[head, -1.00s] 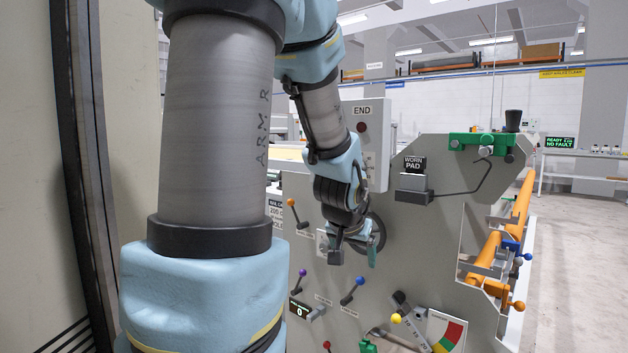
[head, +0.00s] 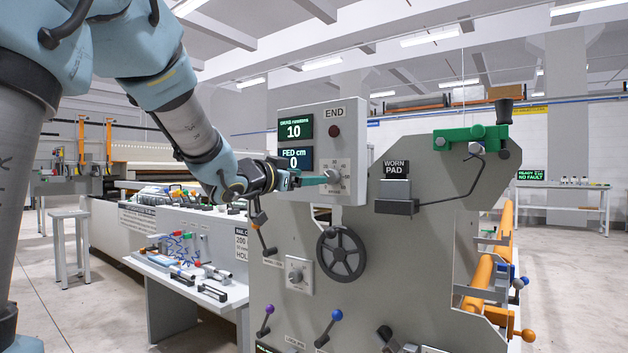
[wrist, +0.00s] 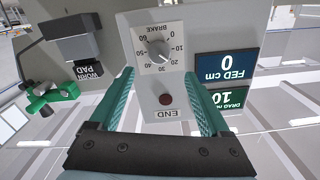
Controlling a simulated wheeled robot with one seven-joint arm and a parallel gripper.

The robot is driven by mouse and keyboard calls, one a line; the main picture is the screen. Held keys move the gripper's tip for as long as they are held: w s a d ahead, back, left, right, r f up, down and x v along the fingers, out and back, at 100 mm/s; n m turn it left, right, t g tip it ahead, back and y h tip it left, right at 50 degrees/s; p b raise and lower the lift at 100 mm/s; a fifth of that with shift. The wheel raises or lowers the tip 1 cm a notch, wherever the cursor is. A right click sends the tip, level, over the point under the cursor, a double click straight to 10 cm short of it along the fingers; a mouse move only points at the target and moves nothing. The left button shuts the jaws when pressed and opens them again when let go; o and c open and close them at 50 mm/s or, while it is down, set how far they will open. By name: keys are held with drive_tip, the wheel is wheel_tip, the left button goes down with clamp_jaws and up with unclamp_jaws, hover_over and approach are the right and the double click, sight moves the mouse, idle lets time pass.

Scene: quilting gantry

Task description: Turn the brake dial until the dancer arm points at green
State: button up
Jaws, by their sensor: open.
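The brake dial (head: 331,176) is a pale round knob on the grey END panel. In the wrist view the knob (wrist: 157,57) and its number scale appear upside down; its exact setting is hard to read. My gripper (head: 297,180) is at the panel's left side, close to the dial. In the wrist view my gripper (wrist: 158,76) is open, one teal finger on each side, with the dial beyond the tips and between them; contact cannot be told. The dancer arm's pointer and coloured scale are out of view below the head picture.
The panel's drag display (head: 294,127) reads 10 and the fed display (head: 294,159) reads 0. A worn-pad block (head: 396,188) and green clamp (head: 471,138) are to the right. A black handwheel (head: 341,254) and coloured levers lie below.

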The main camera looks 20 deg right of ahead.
sight(330, 177)
drive_tip(key=x, duration=0.8)
drive_tip(key=shift+w+d+p, duration=0.1)
drive_tip(key=shift+d+p, duration=0.2)
drive_tip(key=shift+d, duration=0.05)
drive_tip(key=shift+c, duration=0.3)
drive_tip(key=shift+f, duration=0.1)
clamp_jaws()
drive_tip(key=m+b, duration=0.2)
drive_tip(key=shift+f+m, duration=0.15)
drive_tip(key=shift+m, duration=0.15)
drive_tip(key=shift+m+b, duration=1.3)
drive_tip(key=shift+m, duration=0.8)
